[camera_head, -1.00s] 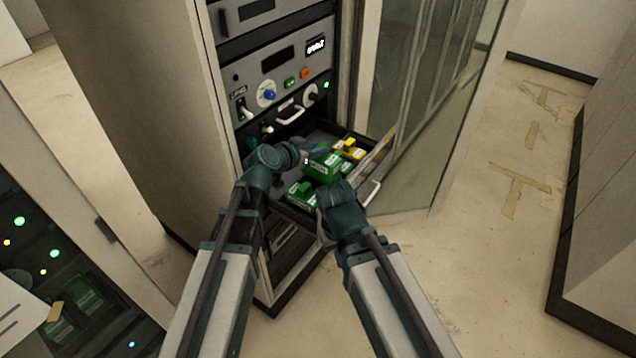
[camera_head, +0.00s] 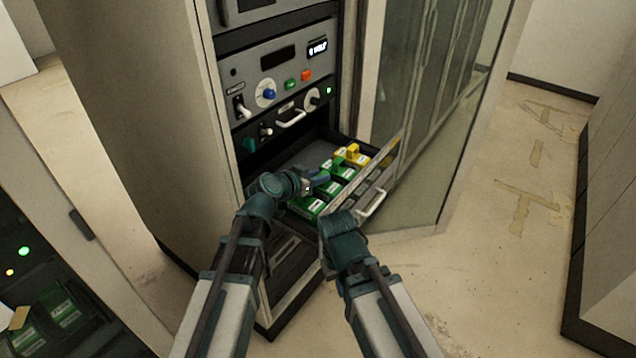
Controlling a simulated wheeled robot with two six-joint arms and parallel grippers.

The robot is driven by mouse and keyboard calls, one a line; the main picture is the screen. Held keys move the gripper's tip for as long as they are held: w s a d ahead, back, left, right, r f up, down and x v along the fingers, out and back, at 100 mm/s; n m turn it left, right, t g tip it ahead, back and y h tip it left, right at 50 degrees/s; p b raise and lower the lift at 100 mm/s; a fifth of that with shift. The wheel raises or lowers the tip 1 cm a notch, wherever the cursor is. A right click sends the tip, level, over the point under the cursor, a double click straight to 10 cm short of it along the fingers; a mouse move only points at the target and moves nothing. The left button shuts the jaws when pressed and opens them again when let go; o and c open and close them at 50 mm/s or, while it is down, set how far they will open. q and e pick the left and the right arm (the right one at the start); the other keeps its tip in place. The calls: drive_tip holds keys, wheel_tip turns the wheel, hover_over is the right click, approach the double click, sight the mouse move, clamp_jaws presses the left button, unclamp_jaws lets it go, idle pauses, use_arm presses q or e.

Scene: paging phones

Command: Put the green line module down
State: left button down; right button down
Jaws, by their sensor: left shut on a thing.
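An open drawer (camera_head: 385,170) holds several green modules and yellow modules. My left gripper (camera_head: 316,183) is shut on a green line module (camera_head: 328,189), low among the others inside the drawer. The fingers partly cover it, and I cannot tell whether its base touches the drawer floor. Another green module (camera_head: 308,208) lies at the near end, and one more green module (camera_head: 342,172) lies behind. A yellow module (camera_head: 357,156) is at the far end. My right gripper (camera_head: 338,222) is by the drawer's front edge; its fingers are hidden.
The drawer's white handle (camera_head: 372,206) is on its front. Above is a rack panel (camera_head: 275,88) with knobs, coloured buttons and a lit display. A glass door (camera_head: 430,110) stands open to the right. Clear floor (camera_head: 480,240) lies to the right.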

use_arm(q)
drive_tip(key=shift+r, duration=0.1)
drive_tip(key=shift+f, duration=0.25)
drive_tip(key=c, duration=0.6)
unclamp_jaws()
drive_tip(key=shift+r, duration=0.1)
drive_tip(key=shift+c, duration=0.2)
